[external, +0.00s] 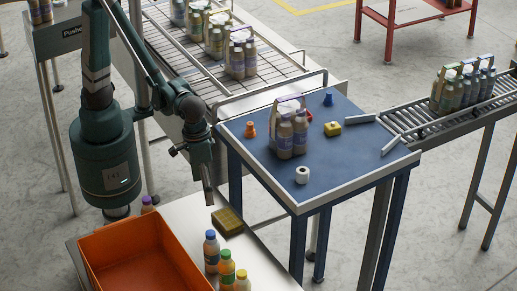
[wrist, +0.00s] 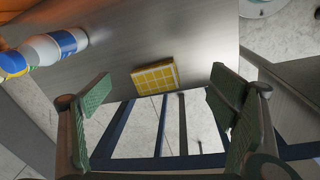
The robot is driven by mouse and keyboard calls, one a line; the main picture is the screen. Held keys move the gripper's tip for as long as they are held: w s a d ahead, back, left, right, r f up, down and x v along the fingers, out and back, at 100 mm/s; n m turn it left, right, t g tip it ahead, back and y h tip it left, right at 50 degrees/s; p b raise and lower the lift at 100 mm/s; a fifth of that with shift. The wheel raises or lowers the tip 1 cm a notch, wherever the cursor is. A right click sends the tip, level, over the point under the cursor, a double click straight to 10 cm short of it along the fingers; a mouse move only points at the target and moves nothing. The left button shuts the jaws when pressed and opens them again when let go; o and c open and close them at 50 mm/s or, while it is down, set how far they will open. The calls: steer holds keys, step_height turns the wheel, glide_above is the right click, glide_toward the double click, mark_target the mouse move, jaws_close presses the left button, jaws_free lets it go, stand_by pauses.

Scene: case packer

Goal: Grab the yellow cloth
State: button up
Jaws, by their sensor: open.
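The yellow cloth (external: 227,221) is a small folded square lying flat on the pale table, close to its edge facing the blue table. In the wrist view the cloth (wrist: 155,77) shows a yellow and white check and lies ahead between the fingers. My gripper (external: 209,194) is just above and to the left of the cloth in the external view, pointing down. In the wrist view my gripper (wrist: 160,95) has its green-padded fingers wide apart with nothing between them. It appears apart from the cloth.
Several capped bottles (external: 211,250) stand near the cloth beside an orange crate (external: 95,249). A blue table (external: 345,160) holds a bottle pack (external: 292,134), a white roll (external: 302,175) and a yellow block (external: 332,128). Conveyors adjoin it.

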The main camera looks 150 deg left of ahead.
mark_target(227, 218)
steer(key=w+a+f+n+p, duration=0.1)
steer(key=w+a+f+n+g+p, duration=0.1)
steer(key=a+p, duration=0.1)
steer(key=w+a+f+n+p, duration=0.1)
steer(key=w+a, duration=0.1)
steer(key=shift+a+f+n, duration=0.25)
steer(key=shift+f+n, duration=0.15)
steer(key=shift+f, duration=0.1)
steer(key=shift+f, duration=1.2)
steer(key=shift+f, duration=0.1)
steer(key=shift+d+f, duration=0.15)
steer(key=shift+f, duration=2.4)
steer(key=c, duration=1)
